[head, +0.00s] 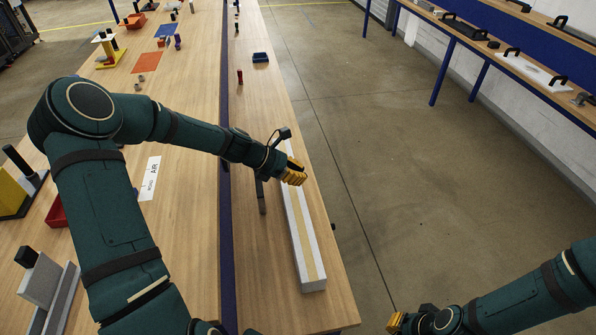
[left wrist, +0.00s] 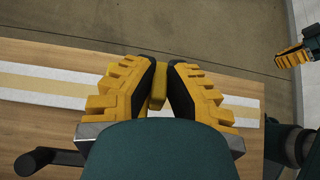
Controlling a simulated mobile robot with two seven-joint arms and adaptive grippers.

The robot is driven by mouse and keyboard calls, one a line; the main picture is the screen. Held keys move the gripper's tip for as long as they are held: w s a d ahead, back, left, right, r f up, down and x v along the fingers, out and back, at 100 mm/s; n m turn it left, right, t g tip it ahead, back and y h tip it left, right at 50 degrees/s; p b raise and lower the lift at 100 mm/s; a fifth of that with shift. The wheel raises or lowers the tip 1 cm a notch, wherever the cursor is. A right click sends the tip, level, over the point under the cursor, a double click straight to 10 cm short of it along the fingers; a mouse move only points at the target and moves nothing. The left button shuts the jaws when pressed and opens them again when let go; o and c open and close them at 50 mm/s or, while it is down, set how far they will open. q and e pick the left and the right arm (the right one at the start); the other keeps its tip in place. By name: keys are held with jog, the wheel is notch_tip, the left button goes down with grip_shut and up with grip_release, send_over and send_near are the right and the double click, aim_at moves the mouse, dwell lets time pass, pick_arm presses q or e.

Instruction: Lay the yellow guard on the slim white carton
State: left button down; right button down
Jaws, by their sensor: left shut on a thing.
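The slim white carton (head: 314,284) is a long white box with a tan strip along its top. It lies lengthwise on the right-hand bench and crosses the left wrist view (left wrist: 50,85). My left gripper (head: 294,175) is over the carton's far half. In the left wrist view its yellow, black-padded fingers (left wrist: 158,80) are closed on a small yellow piece, the yellow guard (left wrist: 158,87). The guard cannot be told from the fingers in the head view. Whether it touches the carton is unclear. My right gripper (head: 395,322) is beyond the bench's right side, its fingertips small.
A dark bar (head: 261,197) lies on the bench left of the carton. A blue tray (head: 261,57) and a red cylinder (head: 240,76) stand farther back. A blue divider separates the left bench, which holds an AIR sign (head: 150,178). Open floor lies right.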

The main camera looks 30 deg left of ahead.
pick_arm(q)
notch_tip(320, 180, down, 4)
jog(key=shift+r+b, duration=0.25)
jog(key=shift+b, duration=0.55)
jog(key=shift+f+b, duration=0.7)
jog(key=shift+f, duration=0.9)
jog(key=shift+s+a+f+t+b, duration=0.15)
jog(key=shift+t+b, duration=0.15)
jog(key=shift+b, duration=0.55)
jog(key=shift+h, duration=0.3)
